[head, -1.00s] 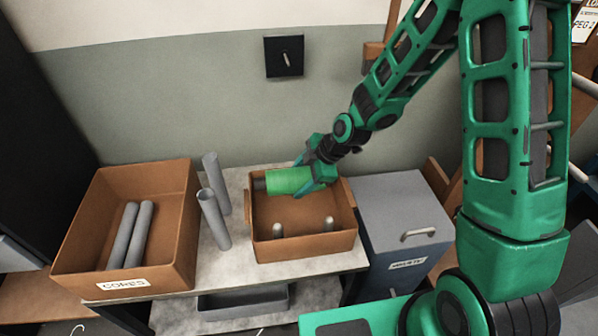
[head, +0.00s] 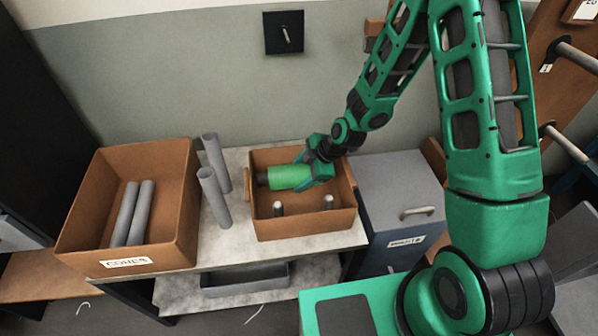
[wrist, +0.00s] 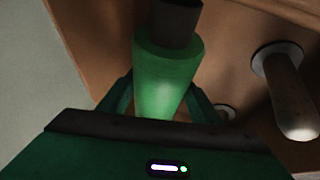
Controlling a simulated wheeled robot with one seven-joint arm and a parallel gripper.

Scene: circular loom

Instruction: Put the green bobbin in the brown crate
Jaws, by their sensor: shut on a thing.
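The green bobbin (head: 288,178) lies level, with a dark end piece at its left end. My gripper (head: 314,173) is shut on it near its right end. In the wrist view the bobbin (wrist: 165,75) sits between the two green fingers (wrist: 160,100). The brown crate (head: 305,224) stands on the pale table, and the bobbin is over its opening, toward the back. Two upright pegs (head: 328,202) stand inside the crate. One peg (wrist: 285,95) shows large in the wrist view beside the bobbin. I cannot tell whether the bobbin touches the crate.
A larger brown box labelled CONES (head: 82,235) holds two grey tubes (head: 141,213) at the left. Two grey tubes (head: 214,198) stand on the table (head: 236,238) between the boxes. A grey lidded bin (head: 400,190) stands right of the crate.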

